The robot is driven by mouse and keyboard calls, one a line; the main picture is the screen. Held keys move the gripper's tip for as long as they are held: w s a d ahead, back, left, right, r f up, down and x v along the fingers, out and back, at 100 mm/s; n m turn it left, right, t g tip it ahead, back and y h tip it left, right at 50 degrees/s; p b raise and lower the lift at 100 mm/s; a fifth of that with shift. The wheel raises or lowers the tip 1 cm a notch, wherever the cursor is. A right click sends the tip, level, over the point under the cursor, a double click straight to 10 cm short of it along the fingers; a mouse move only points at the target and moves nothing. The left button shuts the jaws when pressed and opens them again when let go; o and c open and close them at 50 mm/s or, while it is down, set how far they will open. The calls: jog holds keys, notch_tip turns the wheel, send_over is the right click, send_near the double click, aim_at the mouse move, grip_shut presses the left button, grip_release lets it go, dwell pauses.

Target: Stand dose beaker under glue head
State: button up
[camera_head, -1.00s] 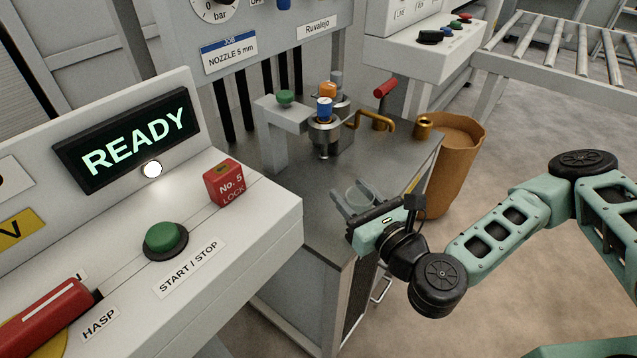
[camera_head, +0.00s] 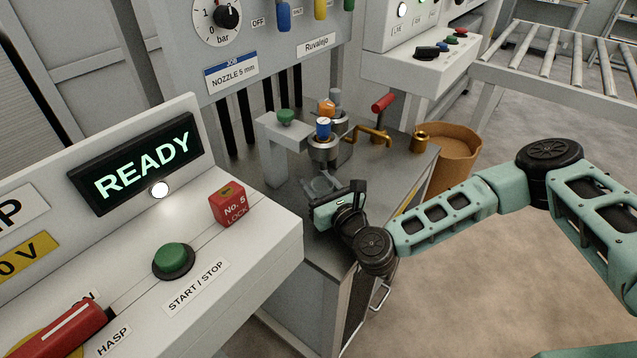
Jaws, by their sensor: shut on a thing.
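The glue head (camera_head: 323,152) is a silver cup with a blue cap and a short nozzle below, beside a grey bracket (camera_head: 283,128) topped by a green knob. My gripper (camera_head: 319,187) is just in front of and below this head, low over the steel bench top. It is shut on the clear dose beaker (camera_head: 322,183), which is small and faint between the fingers. The beaker is at or very near the nozzle in the picture. I cannot tell whether it is exactly under it or whether its base touches the bench.
A second head with an orange cap (camera_head: 327,108) stands behind, with a brass pipe (camera_head: 373,137) and a red-handled valve (camera_head: 383,103) to its right. A console (camera_head: 245,245) with a lit READY display (camera_head: 143,163) is at left. A brown bin (camera_head: 455,155) stands right of the bench.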

jog(key=shift+f, duration=0.2)
jog(key=o, duration=1)
jog(key=shift+o, duration=0.2)
jog(key=shift+r, duration=0.15)
jog(key=shift+s, duration=0.1)
jog(key=b+v, duration=0.2)
jog(key=v, duration=1)
